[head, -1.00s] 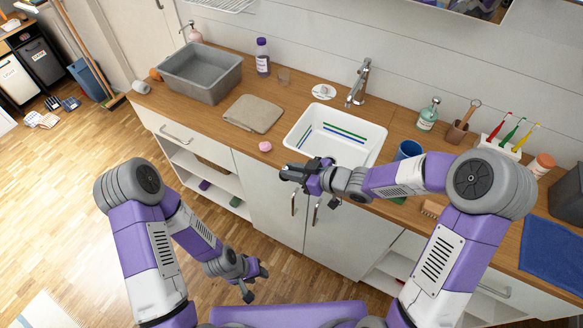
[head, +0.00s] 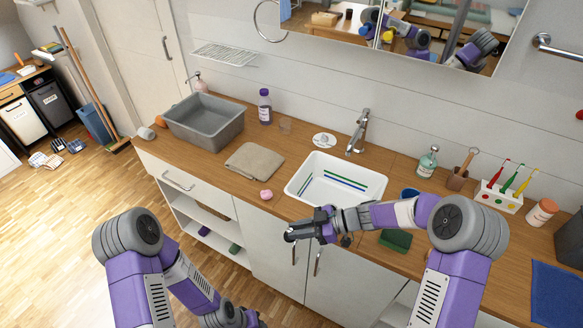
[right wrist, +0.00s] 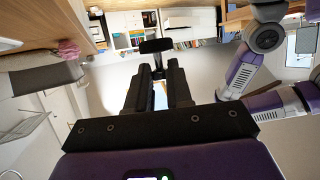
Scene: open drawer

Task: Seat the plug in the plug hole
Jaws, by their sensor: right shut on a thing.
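My right gripper (head: 291,237) is in front of the counter's front edge, just outside the front left of the white sink basin (head: 352,196). In the right wrist view its fingers (right wrist: 157,75) are shut on a small dark piece with a wide flat end, which appears to be the plug (right wrist: 156,46). In the head view the plug is too small and dark to tell from the fingertips. The basin has green and blue stripes inside; I cannot make out the plug hole. My left gripper (head: 235,318) is low at the bottom edge, partly cut off.
The tap (head: 362,130) stands behind the basin, with a white round dish (head: 324,139) beside it. A pink lump (head: 266,194), a folded cloth (head: 254,160) and a grey tub (head: 204,122) are to the left. A green sponge (head: 396,240) lies right of the basin.

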